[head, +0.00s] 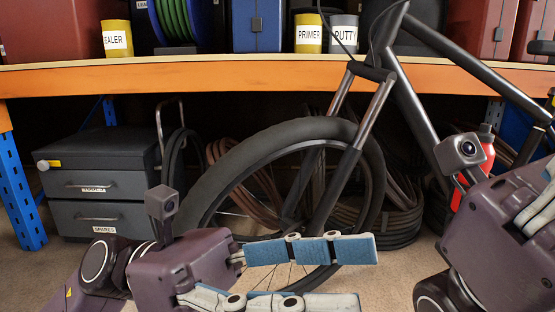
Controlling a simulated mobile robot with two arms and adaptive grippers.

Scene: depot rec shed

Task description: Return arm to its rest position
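My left gripper (368,276) reaches in from the lower left, with its two blue-padded fingers pointing right. The fingers are apart with nothing held between them, in front of the lower part of a bicycle's front wheel (225,178). My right gripper (538,208) is at the right edge, its pale fingers cut off by the frame. I cannot tell whether it is open or holds anything.
Floor shows at lower left.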

